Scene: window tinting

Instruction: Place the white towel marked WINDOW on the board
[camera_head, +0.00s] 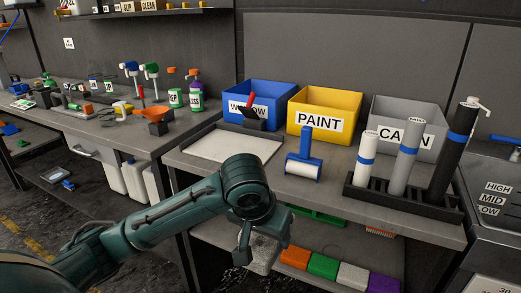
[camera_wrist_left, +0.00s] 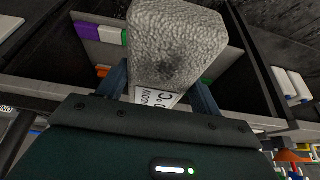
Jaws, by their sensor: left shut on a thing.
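My left gripper (camera_head: 262,240) is in front of the bench, below its top edge. In the left wrist view its two dark fingers (camera_wrist_left: 163,92) are shut on the towel, a whitish, rough-textured bundle (camera_wrist_left: 178,40). A white label with partly readable black letters shows between the fingers. In the head view the towel (camera_head: 262,256) hangs beneath the gripper, partly hidden by it, before the lower shelf. A flat white board (camera_head: 232,145) with a dark rim lies on the bench top, behind my forearm and bare. My right gripper is not in view.
Blue, yellow PAINT (camera_head: 319,123) and grey bins stand behind the board. A blue-handled roller (camera_head: 303,160) lies right of it, then a black rack (camera_head: 405,197) with upright rolls. Coloured folded cloths (camera_head: 323,266) lie on the lower shelf. Bottles and an orange funnel (camera_head: 157,114) are left.

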